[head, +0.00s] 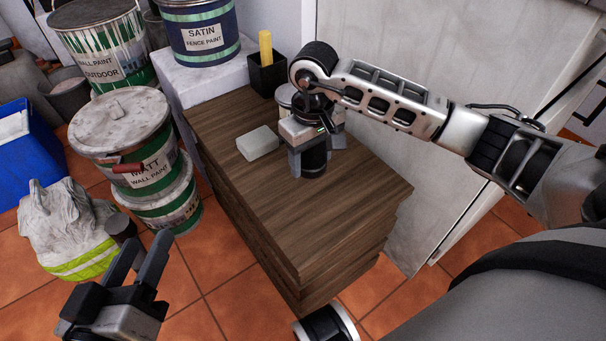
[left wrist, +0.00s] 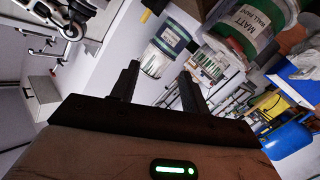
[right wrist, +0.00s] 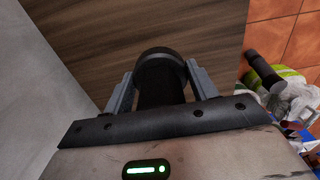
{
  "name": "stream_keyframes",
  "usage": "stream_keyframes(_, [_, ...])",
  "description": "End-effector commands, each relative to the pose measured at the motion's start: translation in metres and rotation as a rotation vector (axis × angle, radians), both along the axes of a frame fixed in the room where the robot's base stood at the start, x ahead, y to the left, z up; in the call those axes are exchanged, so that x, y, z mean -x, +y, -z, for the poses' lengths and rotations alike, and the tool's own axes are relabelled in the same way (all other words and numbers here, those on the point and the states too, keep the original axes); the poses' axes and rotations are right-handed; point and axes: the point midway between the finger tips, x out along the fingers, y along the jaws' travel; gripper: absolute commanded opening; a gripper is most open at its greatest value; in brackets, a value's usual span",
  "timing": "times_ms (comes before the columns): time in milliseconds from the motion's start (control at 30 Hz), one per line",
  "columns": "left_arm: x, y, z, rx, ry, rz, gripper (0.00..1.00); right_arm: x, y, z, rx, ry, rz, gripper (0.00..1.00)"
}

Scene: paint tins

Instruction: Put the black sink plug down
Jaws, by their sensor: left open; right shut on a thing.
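My right gripper (head: 308,158) is over the right part of the brown wooden cabinet top (head: 230,115). It is shut on a black, round-topped thing, which I take for the black sink plug (head: 316,160). In the right wrist view the plug (right wrist: 160,72) sits between the two fingers, with the wood grain beyond it. I cannot tell whether the plug touches the wood. My left gripper (head: 138,258) is open and empty, over the tiled floor left of the cabinet; its spread fingers also show in the left wrist view (left wrist: 158,78).
A pale block (head: 257,143) lies left of the right gripper, and a light tin (head: 285,96) is partly hidden behind it. A black holder (head: 267,76) with a yellow thing stands at the back. Paint tins (head: 125,125) are stacked left. The cabinet top's front is clear.

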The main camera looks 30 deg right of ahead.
Motion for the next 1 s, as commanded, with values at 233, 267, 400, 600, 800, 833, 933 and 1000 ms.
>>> stream_keyframes(233, [0.000,-0.001,-0.001,0.035,-0.006,0.004,0.46,-0.009,0.011,0.017,-0.002,-0.001,-0.001,0.30])
stream_keyframes(267, [0.000,-0.002,0.000,0.038,-0.005,0.005,0.46,-0.010,0.012,0.019,-0.002,-0.001,0.000,0.30])
stream_keyframes(400, [0.001,-0.003,0.006,0.081,0.001,0.012,0.46,-0.010,0.013,0.043,-0.003,0.002,0.000,0.30])
stream_keyframes(600, [-0.004,-0.002,-0.017,0.107,-0.073,0.005,0.46,-0.011,0.012,0.049,-0.001,-0.002,0.000,0.30])
stream_keyframes(800, [-0.005,-0.002,-0.017,0.102,-0.082,0.005,0.46,-0.011,0.012,0.050,0.000,-0.002,-0.001,0.30])
stream_keyframes(833, [-0.005,-0.002,-0.017,0.100,-0.084,0.005,0.46,-0.011,0.012,0.051,0.000,-0.002,-0.001,0.30])
stream_keyframes(933, [-0.006,-0.002,-0.016,0.093,-0.098,0.003,0.46,-0.011,0.012,0.052,0.001,-0.002,-0.001,0.30])
stream_keyframes(1000, [-0.006,-0.002,-0.018,0.089,-0.107,0.005,0.46,-0.011,0.012,0.052,0.000,-0.001,-0.001,0.74])
